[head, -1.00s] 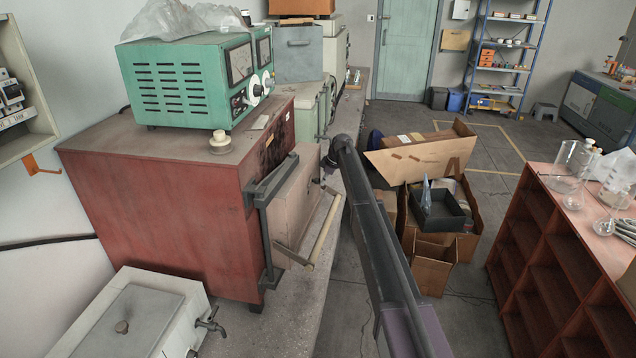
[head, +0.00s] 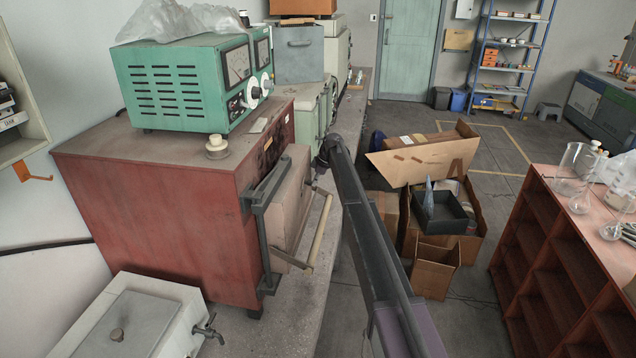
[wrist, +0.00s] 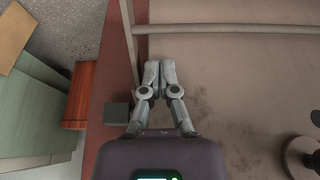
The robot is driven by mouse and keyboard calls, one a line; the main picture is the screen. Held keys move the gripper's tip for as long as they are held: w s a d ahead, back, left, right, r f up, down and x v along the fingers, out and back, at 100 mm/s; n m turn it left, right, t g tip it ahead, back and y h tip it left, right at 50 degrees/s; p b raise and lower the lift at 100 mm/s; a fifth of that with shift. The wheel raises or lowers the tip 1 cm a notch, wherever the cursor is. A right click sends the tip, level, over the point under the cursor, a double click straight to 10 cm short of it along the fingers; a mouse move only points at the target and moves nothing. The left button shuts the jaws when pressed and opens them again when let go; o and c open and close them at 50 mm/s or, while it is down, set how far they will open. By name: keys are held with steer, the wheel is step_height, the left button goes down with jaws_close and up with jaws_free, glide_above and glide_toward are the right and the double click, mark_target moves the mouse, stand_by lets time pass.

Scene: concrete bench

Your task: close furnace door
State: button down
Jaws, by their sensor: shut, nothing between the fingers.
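The furnace (head: 160,195) is a large red box on the bench. Its beige door (head: 292,205) sits at its front right side, behind a dark grey bracket. A pale bar handle (head: 320,230) stands out from the door. I cannot tell if a narrow gap is left at the door's edge. In the head view my arm reaches to the door's far end and my fingertips are not clear. In the wrist view my gripper (wrist: 158,68) is shut and empty over the beige door face (wrist: 225,85); contact cannot be told.
A green meter box (head: 190,85) stands on the furnace. A white lidded bath (head: 125,315) with a tap is in front. Cardboard boxes (head: 430,255) lie on the floor, and a red shelf unit with glassware (head: 560,240) is at right. Floor between is partly free.

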steer(key=shift+s+a, duration=0.1)
steer(key=shift+a, duration=0.35)
steer(key=d+r+p, duration=0.8)
steer(key=r+p, duration=0.1)
steer(key=shift+s+d+r, duration=0.15)
steer(key=shift+s+d, duration=0.1)
steer(key=shift+s, duration=0.15)
stand_by(0.5)
steer(key=s+d+f+m+h+b, duration=0.1)
steer(key=s+d+m, duration=0.4)
steer(key=s, duration=1.3)
steer(key=s+d+f+m+h+b, duration=0.2)
steer(key=s+d+f+m+b, duration=0.2)
steer(key=s, duration=1.4)
steer(key=s+d+f+m+h+b, duration=0.1)
steer(key=s+d+f+m, duration=0.3)
steer(key=s, duration=1.4)
steer(key=d+m+b, duration=0.1)
steer(key=d+m, duration=0.2)
steer(key=d, duration=0.2)
steer(key=shift+f+m+b, duration=0.15)
steer(key=shift+m+b, duration=0.25)
steer(key=c, duration=1.4)
jaws_free()
